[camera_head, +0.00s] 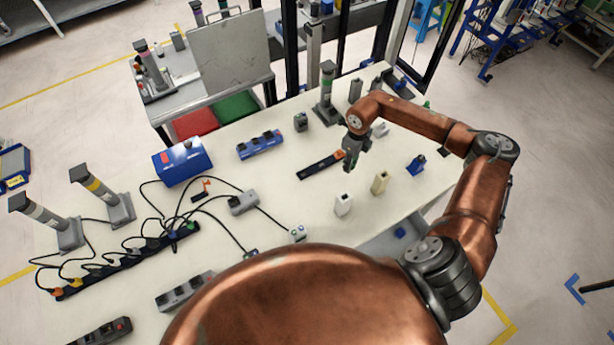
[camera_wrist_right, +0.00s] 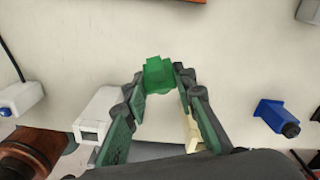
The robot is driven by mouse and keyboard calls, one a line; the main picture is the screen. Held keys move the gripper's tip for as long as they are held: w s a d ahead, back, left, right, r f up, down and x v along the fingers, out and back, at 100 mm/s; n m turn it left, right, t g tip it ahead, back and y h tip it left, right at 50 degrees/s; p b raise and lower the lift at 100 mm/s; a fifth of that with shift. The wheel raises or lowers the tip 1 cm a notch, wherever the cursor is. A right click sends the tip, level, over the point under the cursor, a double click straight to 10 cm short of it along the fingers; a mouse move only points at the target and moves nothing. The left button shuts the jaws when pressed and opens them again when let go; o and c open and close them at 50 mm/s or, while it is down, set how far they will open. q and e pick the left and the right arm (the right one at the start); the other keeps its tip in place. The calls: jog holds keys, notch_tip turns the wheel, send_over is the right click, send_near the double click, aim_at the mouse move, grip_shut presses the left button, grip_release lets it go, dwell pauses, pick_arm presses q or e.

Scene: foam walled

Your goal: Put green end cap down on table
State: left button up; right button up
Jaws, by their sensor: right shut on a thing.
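The green end cap (camera_wrist_right: 158,73) is between the fingertips of my right gripper (camera_wrist_right: 157,78) in the right wrist view. The gripper is shut on it, with the cap sticking out past the tips. In the head view my right gripper (camera_head: 352,153) is over the right part of the pale table (camera_head: 300,187), near the dark strip with an orange end. The cap is hard to make out there. I cannot tell whether it touches the table. My left gripper is not in view.
A white block (camera_head: 343,205), a beige block (camera_head: 380,182) and a blue block (camera_head: 416,165) stand near the table's front right edge. A dark strip with an orange end (camera_head: 318,166) and a blue socket bar (camera_head: 260,145) lie left of the gripper. Bare tabletop lies between them.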

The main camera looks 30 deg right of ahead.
jog(key=shift+f, duration=0.35)
send_over(346, 182)
notch_tip(346, 182, down, 5)
jog(key=shift+d+f+p, duration=0.1)
jog(key=shift+p, duration=0.25)
notch_tip(346, 182, down, 4)
jog(key=shift+f, duration=0.1)
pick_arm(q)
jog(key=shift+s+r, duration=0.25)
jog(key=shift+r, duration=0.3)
pick_arm(e)
jog(key=shift+f, duration=0.1)
jog(key=o, duration=0.9)
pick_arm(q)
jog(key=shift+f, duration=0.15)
pick_arm(e)
jog(key=shift+o, duration=0.3)
